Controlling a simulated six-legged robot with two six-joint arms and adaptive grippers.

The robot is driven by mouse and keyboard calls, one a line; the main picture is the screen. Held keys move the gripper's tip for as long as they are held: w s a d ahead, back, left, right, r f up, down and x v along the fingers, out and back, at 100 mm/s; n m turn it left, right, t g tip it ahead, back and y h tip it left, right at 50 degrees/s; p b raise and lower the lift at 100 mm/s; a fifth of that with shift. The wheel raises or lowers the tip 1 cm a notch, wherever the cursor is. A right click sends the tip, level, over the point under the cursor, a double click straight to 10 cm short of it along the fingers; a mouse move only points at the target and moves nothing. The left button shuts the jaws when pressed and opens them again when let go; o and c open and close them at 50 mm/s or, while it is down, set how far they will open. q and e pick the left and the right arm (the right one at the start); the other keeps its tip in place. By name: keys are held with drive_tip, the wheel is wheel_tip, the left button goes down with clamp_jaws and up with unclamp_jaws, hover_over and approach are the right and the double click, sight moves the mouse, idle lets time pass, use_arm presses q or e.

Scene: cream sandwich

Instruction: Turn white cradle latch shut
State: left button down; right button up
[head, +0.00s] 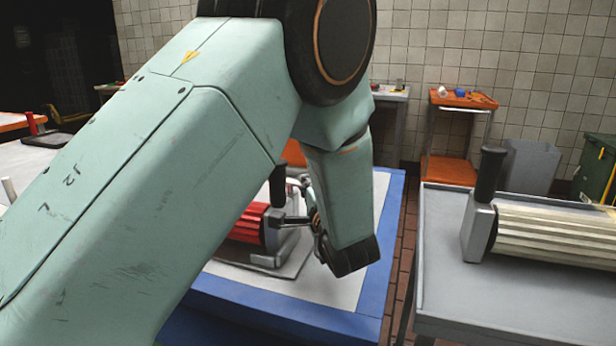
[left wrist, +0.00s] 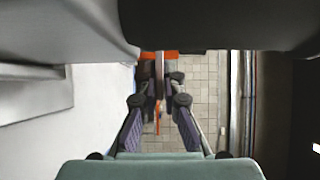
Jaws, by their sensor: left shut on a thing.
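A red ribbed roller (head: 247,223) lies in a grey cradle (head: 290,262) on a white table top with a blue border. A black upright handle (head: 278,186) stands at the roller's right end. A small white curved piece (head: 293,183) shows beside the handle; I cannot tell whether it is the latch. My left gripper (head: 300,221) is at this right end, its fingers pointing left. In the left wrist view, the left gripper (left wrist: 159,78) is closed around a thin upright bar (left wrist: 158,88), grey with orange. My arm hides part of the roller and cradle. My right gripper is out of view.
A cream ribbed roller (head: 560,235) with a black handle lies on a grey table (head: 450,295) at right. A floor gap separates it from the blue-edged table (head: 385,235). An orange cart (head: 450,170), a grey bin (head: 530,165) and a green bin (head: 592,168) stand behind.

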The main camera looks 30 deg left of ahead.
use_arm(q)
drive_tip(key=shift+s+a+r+m+t+h+p, duration=0.1)
drive_tip(key=shift+s+m+t+h+p, duration=0.15)
drive_tip(key=shift+m+t+h+p, duration=0.5)
drive_tip(key=shift+s+m+t+h+p, duration=0.2)
drive_tip(key=shift+m+t+h+p, duration=0.45)
drive_tip(key=shift+h, duration=0.2)
drive_tip(key=shift+s+a+r+m+t+h+p, duration=0.1)
drive_tip(key=shift+s+m+t+h+p, duration=0.15)
drive_tip(key=shift+m+t+h+p, duration=0.45)
drive_tip(key=shift+d+h, duration=0.1)
drive_tip(key=shift+h, duration=0.2)
drive_tip(key=c, duration=1.8)
unclamp_jaws()
drive_tip(key=shift+f, duration=0.15)
drive_tip(key=shift+o, duration=0.2)
drive_tip(key=v, duration=1.2)
drive_tip(key=shift+o, duration=0.4)
